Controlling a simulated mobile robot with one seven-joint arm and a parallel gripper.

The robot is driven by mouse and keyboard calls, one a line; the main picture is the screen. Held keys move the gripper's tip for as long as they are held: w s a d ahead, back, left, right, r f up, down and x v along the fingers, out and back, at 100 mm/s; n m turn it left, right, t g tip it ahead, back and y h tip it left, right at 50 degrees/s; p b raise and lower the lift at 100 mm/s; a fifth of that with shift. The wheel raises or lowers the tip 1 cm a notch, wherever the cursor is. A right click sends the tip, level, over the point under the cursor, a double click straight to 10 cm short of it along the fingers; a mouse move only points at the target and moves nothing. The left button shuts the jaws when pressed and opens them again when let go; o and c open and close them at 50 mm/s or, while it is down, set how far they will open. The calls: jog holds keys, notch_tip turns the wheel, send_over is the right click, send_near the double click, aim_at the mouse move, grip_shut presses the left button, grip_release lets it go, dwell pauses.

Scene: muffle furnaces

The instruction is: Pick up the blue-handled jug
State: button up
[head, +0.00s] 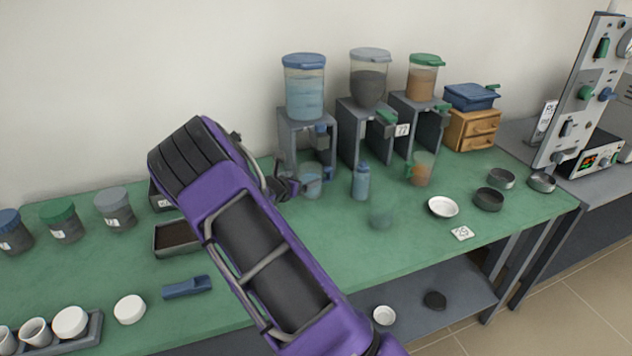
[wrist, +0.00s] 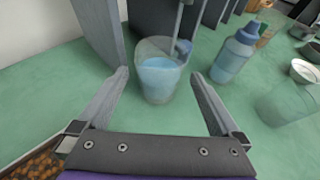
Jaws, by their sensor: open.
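The blue-handled jug (head: 312,181) is clear, holds pale blue liquid and stands upright on the green bench beneath the left dispenser. In the wrist view the jug (wrist: 158,86) is centred, with a blue part, apparently its handle, at its upper right. My gripper (head: 290,187) is just left of the jug in the head view, and my arm hides some of the bench. In the wrist view my gripper (wrist: 158,76) is open, with its fingers pointing at the jug, one on each side. Gaps show between the fingers and the jug.
The left dispenser (head: 304,92) stands over the jug, its grey stand close by. A blue bottle (head: 361,183) is to the right, with a clear greenish vessel (head: 381,214) nearer. A jug with orange contents (head: 421,170) and a white dish (head: 443,207) are farther right.

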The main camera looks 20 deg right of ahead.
jog(key=x, duration=0.5)
jog(key=shift+w+d, duration=0.15)
jog(key=shift+d, duration=0.15)
jog(key=shift+r, duration=0.1)
grip_shut()
